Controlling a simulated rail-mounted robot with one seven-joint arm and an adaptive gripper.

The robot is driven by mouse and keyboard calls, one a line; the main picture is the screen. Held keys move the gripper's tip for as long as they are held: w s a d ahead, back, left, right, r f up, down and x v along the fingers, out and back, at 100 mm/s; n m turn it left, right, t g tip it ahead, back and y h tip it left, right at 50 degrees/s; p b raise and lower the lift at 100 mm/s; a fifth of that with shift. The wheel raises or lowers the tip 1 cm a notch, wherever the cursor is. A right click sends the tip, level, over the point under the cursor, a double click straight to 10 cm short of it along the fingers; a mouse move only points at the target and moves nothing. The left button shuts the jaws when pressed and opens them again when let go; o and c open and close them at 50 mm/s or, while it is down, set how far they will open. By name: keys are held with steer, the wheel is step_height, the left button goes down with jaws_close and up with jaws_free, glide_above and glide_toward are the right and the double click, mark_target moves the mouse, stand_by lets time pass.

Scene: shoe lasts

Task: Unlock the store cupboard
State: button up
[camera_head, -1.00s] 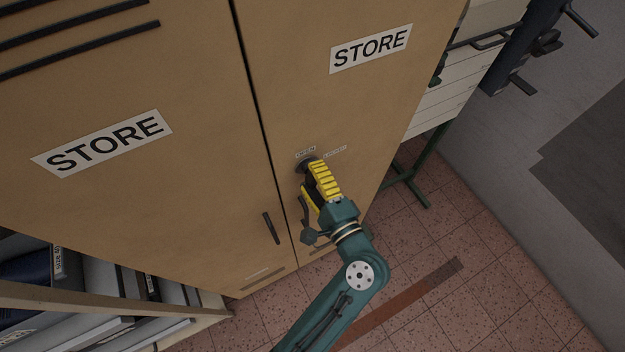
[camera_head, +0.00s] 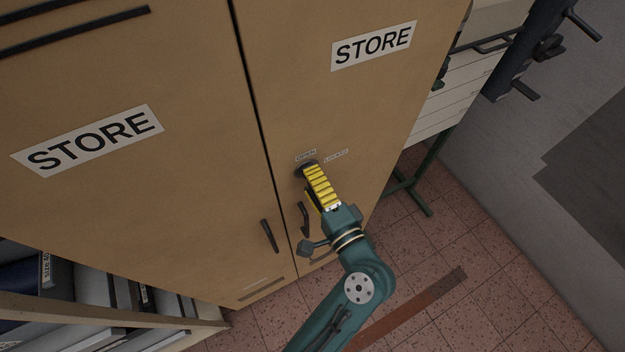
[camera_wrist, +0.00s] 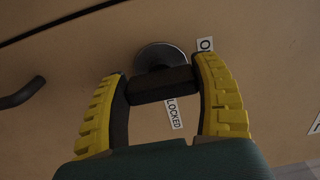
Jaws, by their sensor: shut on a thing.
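The tan store cupboard (camera_head: 190,90) has two doors with STORE signs. A dark turn knob with a round base (camera_wrist: 158,55) sits on the right door, also showing at my fingertips in the head view (camera_head: 303,169). My gripper (camera_head: 311,172) has yellow ribbed fingers and is shut on the knob's dark bar (camera_wrist: 165,84), one finger at each end. An OPEN label (camera_head: 305,155) and a LOCKED label (camera_head: 336,156) are above the knob in the head view. In the wrist view, a finger partly covers the OPEN label (camera_wrist: 205,45); the LOCKED label (camera_wrist: 175,113) shows between the fingers.
Dark door handles flank the seam, on the left door (camera_head: 269,236) and the right door (camera_head: 304,218), the latter close to my gripper. A shelf with binders (camera_head: 110,297) is at lower left. A pale drawer unit (camera_head: 445,105) stands right. Tiled floor lies below.

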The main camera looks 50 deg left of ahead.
steer(key=o, duration=1.2)
steer(key=v, duration=1.2)
steer(key=shift+a, duration=0.1)
